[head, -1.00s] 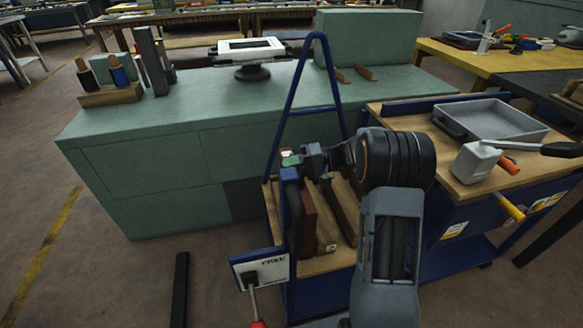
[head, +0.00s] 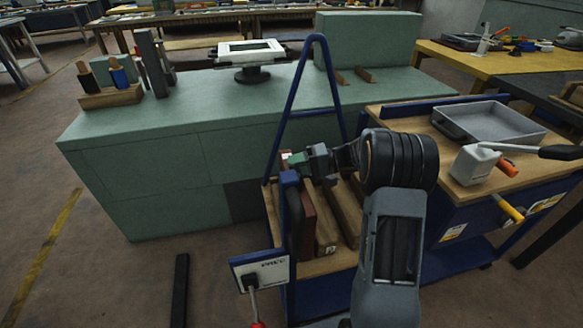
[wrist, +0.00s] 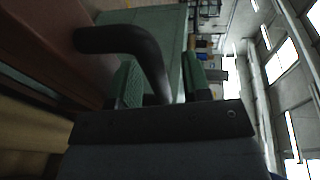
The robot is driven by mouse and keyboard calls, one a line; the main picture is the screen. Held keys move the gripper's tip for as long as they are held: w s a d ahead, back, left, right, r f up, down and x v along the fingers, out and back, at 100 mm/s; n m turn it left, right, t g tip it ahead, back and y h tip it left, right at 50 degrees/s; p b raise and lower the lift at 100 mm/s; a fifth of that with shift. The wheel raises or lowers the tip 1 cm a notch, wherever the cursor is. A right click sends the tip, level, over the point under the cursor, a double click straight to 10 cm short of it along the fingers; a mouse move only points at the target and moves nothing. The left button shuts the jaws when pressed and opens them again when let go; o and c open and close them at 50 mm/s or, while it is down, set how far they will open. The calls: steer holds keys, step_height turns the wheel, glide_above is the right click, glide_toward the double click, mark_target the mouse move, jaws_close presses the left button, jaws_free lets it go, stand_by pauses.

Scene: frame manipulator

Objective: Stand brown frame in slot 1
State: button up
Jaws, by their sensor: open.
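The brown frame (head: 307,222) stands on edge in the wooden rack (head: 340,262) of the blue trolley. In the wrist view, its reddish-brown face (wrist: 65,25) fills the upper left, with a dark curved handle (wrist: 130,40) coming off it. My gripper (head: 295,161) is above the frame's top, at the handle. It also shows in the wrist view (wrist: 165,82), where its green-padded fingers are open and the handle passes between them in the picture. I cannot tell whether the fingers touch it. I cannot tell which place is slot 1.
Other wooden pieces (head: 344,210) stand beside the frame in the rack. A blue A-shaped post (head: 288,110) rises close behind my gripper. The green bench (head: 190,115) beyond carries a white-framed device (head: 250,55). A grey tray (head: 495,125) lies on the trolley top at right.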

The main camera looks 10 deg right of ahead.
steer(key=p+v, duration=0.2)
steer(key=v, duration=0.8)
steer(key=s+a+g+h, duration=0.1)
steer(key=s+a+h, duration=0.1)
steer(key=s+a, duration=0.1)
steer(key=s+a+r+g+h, duration=0.1)
steer(key=s+a+h, duration=0.3)
steer(key=s+a, duration=0.1)
steer(key=shift+s+a+r+g, duration=0.25)
steer(key=shift+s+a+g, duration=0.1)
steer(key=shift+g, duration=0.05)
steer(key=s+f+n+t+h, duration=0.1)
steer(key=s+t+h, duration=0.2)
steer(key=s+h, duration=0.6)
steer(key=shift+s+a+h, duration=0.3)
steer(key=shift+s, duration=1.4)
steer(key=shift+s+f, duration=0.1)
